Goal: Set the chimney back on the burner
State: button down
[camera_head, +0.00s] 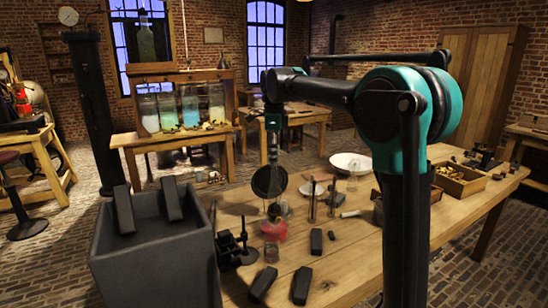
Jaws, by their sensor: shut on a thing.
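My gripper (275,211) hangs below the dark round disc of my wrist, over the left part of the wooden table. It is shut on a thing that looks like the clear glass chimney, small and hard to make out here. Just below the fingers is a red piece (273,230), with a clear glass body (272,251) under it. I cannot tell which of these parts is the burner, or whether the chimney touches it.
On the table (345,262), dark blocks (302,285) lie in front and a black stand (229,250) is left of the gripper. Tall thin cylinders (312,201), a white bowl (351,162) and a wooden tray (461,181) are to the right. A grey bin (158,262) stands left.

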jog(key=shift+f, duration=0.85)
jog(key=c, duration=1.2)
grip_release()
jog(key=shift+f, duration=0.1)
notch_tip(320, 180, up, 12)
jog(key=shift+r, duration=0.1)
jog(key=s+d+f+n+t, duration=0.1)
jog(key=s+d+f+n, duration=0.1)
jog(key=d+f+n, duration=0.55)
jog(key=s+d+f+n+t, duration=0.1)
jog(key=s+d+f+n, duration=0.2)
jog(key=s+d+f, duration=0.3)
jog(key=s+d+f+n+t, duration=0.1)
jog(key=s+d+f+n, duration=0.3)
jog(key=s+f, duration=0.7)
jog(key=s+d+f+n+t, duration=0.1)
jog(key=s+d+f+n, duration=0.3)
jog(key=s+d+f, duration=0.4)
jog(key=shift+s+d+f, duration=0.1)
jog(key=shift+d+f, duration=0.1)
jog(key=shift+f, duration=1.45)
jog(key=shift+s+d+f, duration=0.1)
jog(key=shift+d+f, duration=0.05)
jog(key=shift+f, duration=1.45)
